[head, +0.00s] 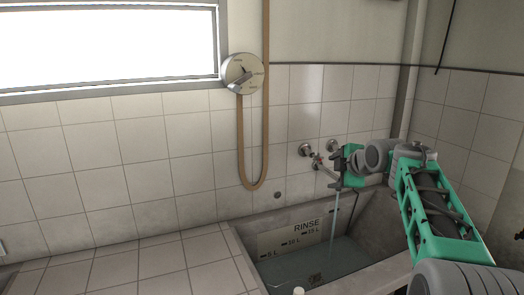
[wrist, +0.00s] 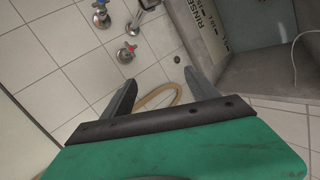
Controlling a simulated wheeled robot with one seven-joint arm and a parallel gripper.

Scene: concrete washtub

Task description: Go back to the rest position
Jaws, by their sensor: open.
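My gripper (wrist: 158,92) is open, with its two dark fingers apart and nothing between them in the wrist view. In the head view my gripper (head: 340,165) is up at the tiled wall, right beside the taps, and its fingers are partly hidden. The tap handles (head: 307,150) are on the wall just left of it; in the wrist view a red-marked handle (wrist: 126,54) and a blue-marked handle (wrist: 101,18) show above the fingers. A thin stream of water (head: 335,215) falls below my gripper into the concrete tub (head: 240,250).
The tub holds water (head: 325,262) and a level plate marked RINSE (head: 300,236). A round dial (head: 242,73) and a hanging brown hose (head: 241,150) are on the wall to the left. A tiled counter (head: 140,265) lies left of the tub, its visible top clear.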

